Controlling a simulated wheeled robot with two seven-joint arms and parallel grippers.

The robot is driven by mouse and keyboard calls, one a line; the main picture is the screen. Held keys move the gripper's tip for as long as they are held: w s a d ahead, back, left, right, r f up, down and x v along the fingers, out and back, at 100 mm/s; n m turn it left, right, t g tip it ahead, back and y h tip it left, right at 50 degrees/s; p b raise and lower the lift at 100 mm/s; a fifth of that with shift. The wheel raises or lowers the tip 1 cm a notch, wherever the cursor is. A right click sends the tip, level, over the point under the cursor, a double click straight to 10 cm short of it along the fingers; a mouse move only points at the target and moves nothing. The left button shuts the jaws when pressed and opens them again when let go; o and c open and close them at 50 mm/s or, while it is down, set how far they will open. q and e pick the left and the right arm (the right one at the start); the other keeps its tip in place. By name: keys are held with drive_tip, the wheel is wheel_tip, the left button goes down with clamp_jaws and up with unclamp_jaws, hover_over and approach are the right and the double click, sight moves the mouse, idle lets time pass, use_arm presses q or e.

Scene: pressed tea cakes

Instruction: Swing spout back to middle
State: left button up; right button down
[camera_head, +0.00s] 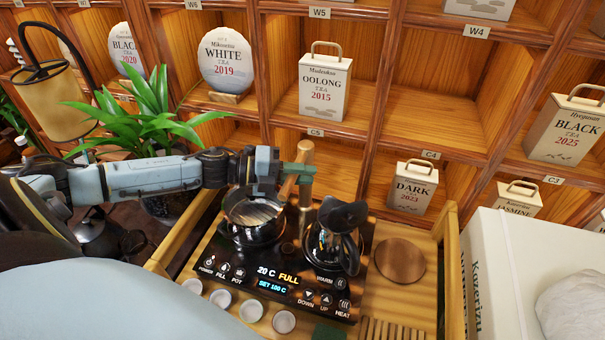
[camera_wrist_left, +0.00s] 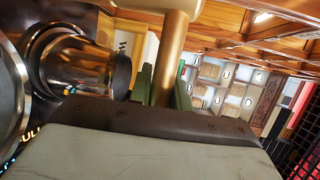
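The brass spout (camera_head: 305,155) rises at the back of the black tea station, between the two vessels. Its tan arm (camera_head: 288,188) slants down and left toward the steel pot (camera_head: 254,212); the tip is partly hidden by my gripper. My left gripper (camera_head: 297,172) has its green fingers at the spout, close below its top. In the left wrist view the fingers (camera_wrist_left: 164,88) lie against both sides of the brass tube (camera_wrist_left: 172,50), shut on it. My right gripper is not in view.
A dark kettle (camera_head: 338,240) stands right of the spout. The panel (camera_head: 275,280) reads 20 C, FULL, SET 100 C. Several small cups (camera_head: 251,311) line the front edge. A round wooden board (camera_head: 400,261) lies at right. Shelves with tea tins (camera_head: 325,85) rise behind.

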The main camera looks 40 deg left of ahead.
use_arm(q)
drive_tip(key=o, duration=0.4)
drive_tip(key=shift+o, duration=0.2)
drive_tip(key=shift+a, duration=0.1)
drive_tip(key=shift+s+a, duration=0.2)
drive_tip(key=p+v, duration=0.2)
drive_tip(key=v, duration=1)
drive_tip(key=shift+s+a+r, duration=0.15)
drive_tip(key=shift+a, duration=0.1)
